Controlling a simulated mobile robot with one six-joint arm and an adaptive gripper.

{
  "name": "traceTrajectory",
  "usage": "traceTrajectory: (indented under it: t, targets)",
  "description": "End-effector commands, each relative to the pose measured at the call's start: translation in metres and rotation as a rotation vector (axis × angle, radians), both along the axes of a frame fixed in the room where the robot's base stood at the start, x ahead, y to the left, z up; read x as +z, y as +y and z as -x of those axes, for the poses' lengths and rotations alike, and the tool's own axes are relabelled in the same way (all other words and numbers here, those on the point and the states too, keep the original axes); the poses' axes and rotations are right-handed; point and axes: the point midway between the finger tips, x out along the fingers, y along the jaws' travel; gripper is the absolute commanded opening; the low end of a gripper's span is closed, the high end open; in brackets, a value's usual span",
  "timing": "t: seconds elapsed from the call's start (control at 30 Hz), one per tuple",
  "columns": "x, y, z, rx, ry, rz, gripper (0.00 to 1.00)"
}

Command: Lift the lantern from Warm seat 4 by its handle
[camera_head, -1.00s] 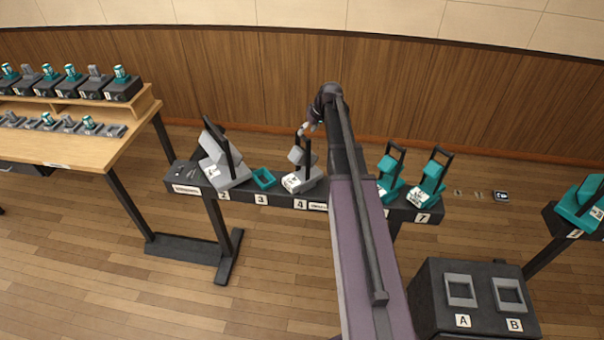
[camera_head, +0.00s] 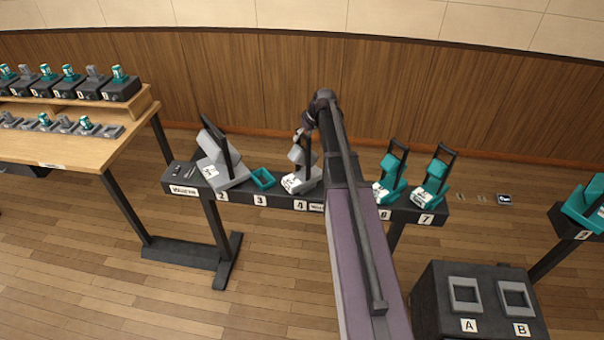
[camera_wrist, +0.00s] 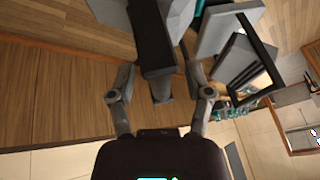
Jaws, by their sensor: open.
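The lantern on seat 4 (camera_head: 298,180) is grey with a white label and a dark upright handle. My gripper (camera_head: 301,137) is at the top of that handle in the head view, partly hidden by my arm. In the wrist view the dark handle (camera_wrist: 150,38) runs between the two fingers of my gripper (camera_wrist: 156,75), which stand apart on either side of it. The fingers are open, and I see no clear grip on the handle. Part of the grey lantern body (camera_wrist: 108,10) shows beyond it.
A larger grey lantern (camera_head: 222,172) leans on seat 2, and seat 3 holds an empty teal frame (camera_head: 263,178). Teal lanterns stand on seats 6 (camera_head: 388,182) and 7 (camera_head: 432,180). A dark stand (camera_head: 440,315) with empty grey frames A and B is at front right.

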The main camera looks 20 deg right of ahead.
Motion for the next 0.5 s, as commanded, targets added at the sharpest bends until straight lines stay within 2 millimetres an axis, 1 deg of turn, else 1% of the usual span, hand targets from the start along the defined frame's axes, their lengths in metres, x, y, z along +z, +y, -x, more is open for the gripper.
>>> traceTrajectory:
  t: [0.3, 0.37, 0.4, 0.47, 0.5]
  targets:
    - [0.0000, -0.0002, 0.0001, 0.000, 0.000, 0.000, 0.65]
    - [0.0000, -0.0002, 0.0002, 0.000, 0.000, 0.000, 0.47]
    - [0.0000, -0.0002, 0.0002, 0.000, 0.000, 0.000, 0.36]
    - [0.0000, -0.0003, 0.0002, 0.000, 0.000, 0.000, 0.18]
    - [0.0000, -0.0004, 0.0002, 0.000, 0.000, 0.000, 0.06]
